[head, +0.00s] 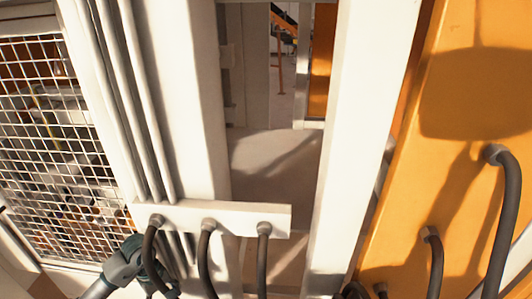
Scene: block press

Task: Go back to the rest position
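The end of my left arm (125,262) shows at the bottom left of the head view, a dark grey-green part on a lighter grey link. It is near the lower left of a white bar with hoses. Its fingers cannot be made out among the dark hoses, so I cannot tell whether the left gripper is open, shut or holding anything. My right gripper cannot be made out in this view. No loose block is seen.
The white hose bar (225,217) crosses white posts (185,100), with black hoses (207,260) hanging from it. A wire mesh panel (50,120) stands at left. An orange panel (450,170) with thick dark hoses (505,215) fills the right. A gap between the posts shows floor beyond.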

